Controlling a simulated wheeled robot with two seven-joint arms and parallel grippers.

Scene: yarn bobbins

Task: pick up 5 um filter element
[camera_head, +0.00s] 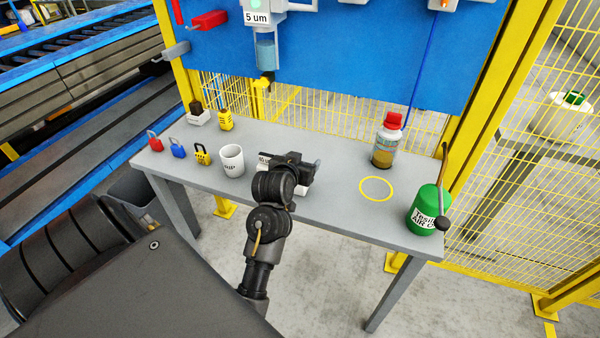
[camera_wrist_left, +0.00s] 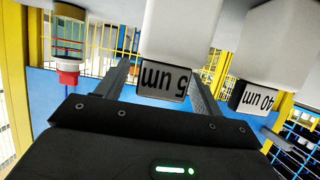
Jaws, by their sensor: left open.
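The 5 um filter element, a white block with a grey "5 um" label (camera_wrist_left: 165,80), shows upside down in the left wrist view. It lies between the two fingers of my open left gripper (camera_wrist_left: 160,72); I cannot tell whether either finger touches it. In the head view my left gripper (camera_head: 291,168) is over the middle of the grey table and hides most of this element. My right gripper is not in view.
On the grey table (camera_head: 325,213) are a white cup (camera_head: 232,161), several padlocks at the left, a red-capped bottle (camera_head: 386,140), a yellow ring (camera_head: 376,189) and a green canister (camera_head: 424,210). A blue panel (camera_head: 340,65) with a "5 um" sign (camera_head: 256,17) stands behind.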

